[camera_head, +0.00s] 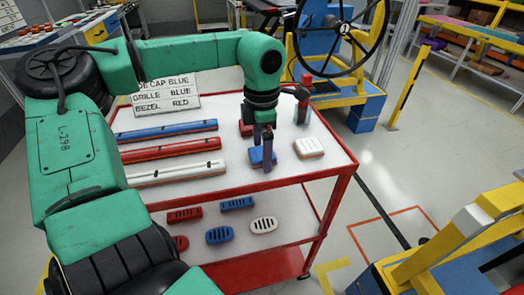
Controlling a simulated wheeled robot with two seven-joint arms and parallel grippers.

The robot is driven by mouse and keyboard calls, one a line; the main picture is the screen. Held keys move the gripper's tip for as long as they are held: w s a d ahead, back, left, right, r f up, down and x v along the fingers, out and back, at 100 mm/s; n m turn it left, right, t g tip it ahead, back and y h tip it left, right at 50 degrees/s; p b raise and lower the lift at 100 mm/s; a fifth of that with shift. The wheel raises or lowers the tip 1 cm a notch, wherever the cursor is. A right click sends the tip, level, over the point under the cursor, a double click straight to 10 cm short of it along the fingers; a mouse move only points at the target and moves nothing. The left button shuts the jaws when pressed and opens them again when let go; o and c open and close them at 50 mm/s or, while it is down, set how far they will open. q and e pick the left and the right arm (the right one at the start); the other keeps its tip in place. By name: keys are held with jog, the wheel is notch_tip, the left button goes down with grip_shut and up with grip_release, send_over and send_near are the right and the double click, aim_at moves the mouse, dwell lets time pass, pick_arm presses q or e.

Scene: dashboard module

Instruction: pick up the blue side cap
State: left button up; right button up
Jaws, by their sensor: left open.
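The blue side cap (256,158) lies on the white top of the red-framed cart (330,170). My left gripper (263,157) points down at it from above and is open. One dark finger shows in front of the cap's right part, and the other stands at its far side. The fingers hide part of the cap, and I cannot tell whether they touch it. A white cap (309,147) lies to its right and a red cap (245,130) lies behind it. My right gripper is not in view.
Blue, red and white bars (168,149) lie left on the cart top. A sign (166,93) stands behind them, reading blue cap, blue grille, red bezel. Several grilles (237,204) lie on the lower shelf. A red-and-dark upright object (302,103) stands at the back right.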

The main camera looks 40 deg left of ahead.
pick_arm(q)
jog(key=c, duration=1.4)
jog(key=shift+r, duration=0.1)
